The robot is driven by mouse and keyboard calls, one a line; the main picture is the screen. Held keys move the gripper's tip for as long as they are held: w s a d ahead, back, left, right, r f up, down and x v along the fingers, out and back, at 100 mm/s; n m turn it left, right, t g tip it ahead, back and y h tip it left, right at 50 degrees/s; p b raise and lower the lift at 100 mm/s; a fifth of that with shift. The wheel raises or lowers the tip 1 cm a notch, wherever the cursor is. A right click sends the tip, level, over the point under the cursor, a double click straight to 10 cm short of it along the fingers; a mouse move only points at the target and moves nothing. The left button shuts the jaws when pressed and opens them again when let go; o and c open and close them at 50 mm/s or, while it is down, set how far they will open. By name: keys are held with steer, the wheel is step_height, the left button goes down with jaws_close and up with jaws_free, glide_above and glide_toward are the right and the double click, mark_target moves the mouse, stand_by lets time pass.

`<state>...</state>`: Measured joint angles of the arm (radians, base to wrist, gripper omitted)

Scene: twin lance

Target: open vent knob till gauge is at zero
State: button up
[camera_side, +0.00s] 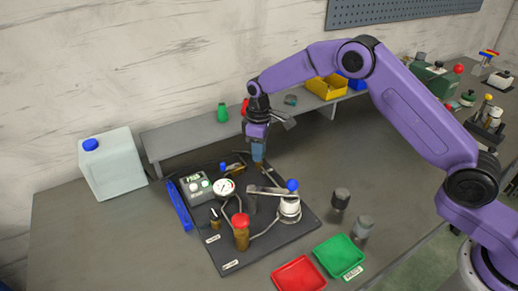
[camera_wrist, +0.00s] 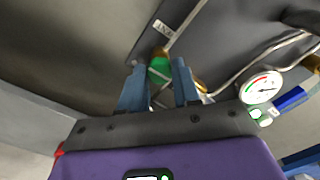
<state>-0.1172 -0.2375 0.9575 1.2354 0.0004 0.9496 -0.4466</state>
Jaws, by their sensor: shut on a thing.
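My gripper (camera_side: 258,150) reaches down to the back edge of the dark board (camera_side: 295,240). In the wrist view its two blue fingers (camera_wrist: 160,76) are shut on a green knob (camera_wrist: 160,68) that sits on a brass fitting (camera_wrist: 158,52). The fingers hide this knob in the side view.
A red-topped brass valve (camera_side: 241,222) and a blue-topped white pot (camera_side: 290,207) stand on the board, with metal tubing. A control box (camera_side: 195,187) is beside the gauge. Red (camera_side: 299,274) and green (camera_side: 338,256) trays lie in front. A grey shelf (camera_side: 185,137) runs behind.

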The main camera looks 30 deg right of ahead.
steer(key=o, duration=1.1)
steer(key=shift+c, duration=0.2)
steer(key=shift+r, duration=0.1)
step_height(320, 180, up, 17)
steer(key=shift+r, duration=0.15)
